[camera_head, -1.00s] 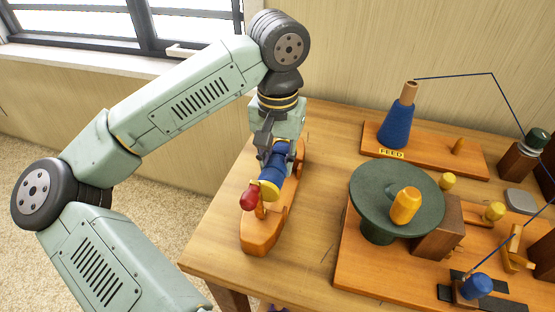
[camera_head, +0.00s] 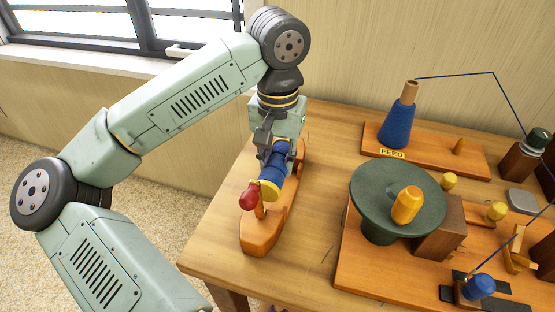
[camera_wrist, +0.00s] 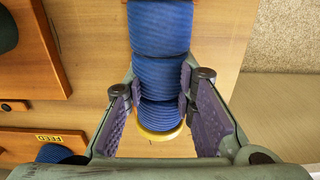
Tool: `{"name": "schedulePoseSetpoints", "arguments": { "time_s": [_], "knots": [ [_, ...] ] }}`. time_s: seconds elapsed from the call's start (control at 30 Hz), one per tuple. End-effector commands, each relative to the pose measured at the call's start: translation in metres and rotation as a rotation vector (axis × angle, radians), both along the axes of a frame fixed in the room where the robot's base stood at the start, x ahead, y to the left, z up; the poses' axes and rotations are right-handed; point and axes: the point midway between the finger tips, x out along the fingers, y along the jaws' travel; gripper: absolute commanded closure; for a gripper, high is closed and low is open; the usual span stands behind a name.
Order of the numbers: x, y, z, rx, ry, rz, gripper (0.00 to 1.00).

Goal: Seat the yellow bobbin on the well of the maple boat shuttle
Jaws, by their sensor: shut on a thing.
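The bobbin (camera_head: 273,160) is wound in blue, with a yellow rim showing at its front end in the head view. My gripper (camera_head: 270,147) is shut around it. In the wrist view its blue winding (camera_wrist: 160,80) runs between the two finger pads, with a yellow flange (camera_wrist: 160,134) at the lower end. The maple boat shuttle (camera_head: 262,238) lies lengthwise on the table's left side, under the bobbin. The bobbin and my gripper hide most of its well. I cannot tell whether the bobbin touches the shuttle. A red tip (camera_head: 249,196) shows beside the yellow rim.
A dark green round dish (camera_head: 372,182) with a yellow peg (camera_head: 406,205) stands to the right. Behind it, a blue cone (camera_head: 397,123) sits on the FEED board (camera_head: 440,148). A blue spool (camera_head: 480,286) is at the lower right. Bare table (camera_head: 315,205) lies between shuttle and dish.

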Motion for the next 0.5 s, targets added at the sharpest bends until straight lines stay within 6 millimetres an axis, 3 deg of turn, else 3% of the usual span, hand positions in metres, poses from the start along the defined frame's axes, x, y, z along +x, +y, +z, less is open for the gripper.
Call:
{"name": "schedulePoseSetpoints", "arguments": {
  "time_s": [0.5],
  "knots": [
    [0.000, 0.000, -0.020, 0.000, 0.000, 0.000, 1.00]
  ]
}}
